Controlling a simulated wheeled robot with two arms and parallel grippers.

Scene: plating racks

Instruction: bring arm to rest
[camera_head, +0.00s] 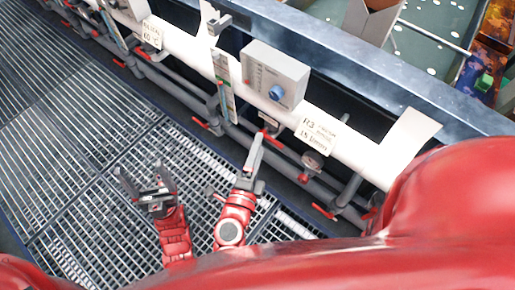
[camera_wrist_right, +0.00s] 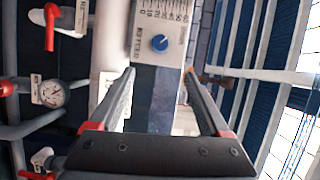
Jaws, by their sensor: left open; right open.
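My left gripper (camera_head: 145,178) is open and empty above the floor grating, its two dark fingers spread apart. My right gripper (camera_head: 253,158) is to its right, in front of the pipes below the white tank edge. In the head view its fingers overlap in line, but the right wrist view shows the right gripper (camera_wrist_right: 160,74) open, with nothing between its fingers. A grey control box with a blue knob (camera_wrist_right: 159,43) is beyond its fingertips. That control box also shows in the head view (camera_head: 275,78), above and right of the right gripper.
Grey pipes with red valve handles (camera_wrist_right: 51,27) and a round gauge (camera_wrist_right: 51,93) run along the tank front. A labelled white tank edge (camera_head: 343,140) is at the right. The metal floor grating (camera_head: 70,125) is clear at the left.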

